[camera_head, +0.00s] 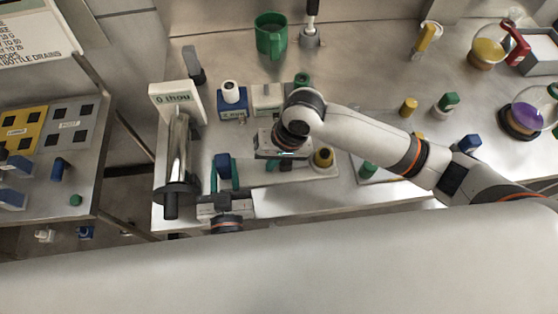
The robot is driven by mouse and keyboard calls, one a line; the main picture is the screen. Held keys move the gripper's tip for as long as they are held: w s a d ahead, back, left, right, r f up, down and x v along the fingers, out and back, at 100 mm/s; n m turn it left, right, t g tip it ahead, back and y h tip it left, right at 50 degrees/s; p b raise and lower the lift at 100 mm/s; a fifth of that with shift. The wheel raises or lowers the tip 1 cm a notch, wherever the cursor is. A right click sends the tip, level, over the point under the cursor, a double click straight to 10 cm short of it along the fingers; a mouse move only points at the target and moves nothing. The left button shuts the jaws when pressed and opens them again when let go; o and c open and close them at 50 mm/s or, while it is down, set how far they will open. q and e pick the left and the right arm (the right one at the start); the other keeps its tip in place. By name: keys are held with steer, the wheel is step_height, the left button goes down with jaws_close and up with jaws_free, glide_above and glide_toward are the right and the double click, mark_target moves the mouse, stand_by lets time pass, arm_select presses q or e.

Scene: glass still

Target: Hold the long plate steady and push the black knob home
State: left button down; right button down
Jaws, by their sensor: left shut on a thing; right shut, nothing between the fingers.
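The long plate (300,174) is a pale strip lying on the steel bench near its front edge. A blue block (222,160) is at its left end and a yellow knob (323,158) at its right end. My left gripper (224,176) comes from the front edge, its teal fingers shut on the blue block. My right gripper (278,164) is shut and empty, pointing down over the middle of the plate. A small dark piece, possibly the black knob (287,166), shows just below it. The gripper hides most of it, so I cannot tell whether they touch or how deep it sits.
A metal cylinder with a white sign (175,98) stands left of the plate. White-topped blocks (231,97) and a green mug (271,36) are behind. My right arm crosses the bench from the right. Round flasks (487,52) stand far right.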

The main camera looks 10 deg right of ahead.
mark_target(275, 168)
arm_select(q)
steer(key=shift+s+f, duration=0.1)
steer(key=shift+f, duration=0.15)
arm_select(e)
steer(key=shift+d, duration=0.5)
steer(key=shift+a, duration=0.1)
steer(key=shift+r, duration=0.1)
steer(key=shift+a+r, duration=0.1)
steer(key=shift+r, duration=1.55)
steer(key=r, duration=0.1)
steer(key=a+r, duration=0.1)
steer(key=r, duration=0.1)
steer(key=shift+r, duration=0.25)
